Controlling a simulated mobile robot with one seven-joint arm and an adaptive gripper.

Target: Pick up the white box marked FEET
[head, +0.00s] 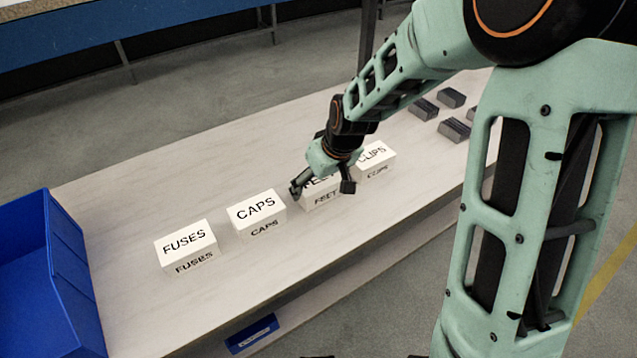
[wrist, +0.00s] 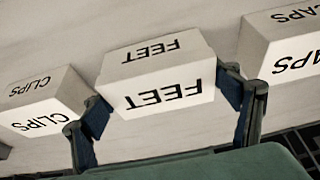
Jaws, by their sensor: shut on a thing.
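The white box marked FEET (head: 323,197) stands on the pale table between the CAPS box and the CLIPS box. My gripper (head: 322,188) reaches down over it in the head view and hides part of its top. In the wrist view the FEET box (wrist: 160,72) sits between my two fingers, one at each end. My gripper (wrist: 165,97) is shut on the FEET box. I cannot tell whether the box is clear of the table.
White boxes marked CAPS (head: 257,212), FUSES (head: 187,247) and CLIPS (head: 375,161) stand in the same row. Several dark blocks (head: 453,130) lie toward the far right end. A blue bin (head: 75,270) is at the left. The table (head: 200,170) is bare behind the row.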

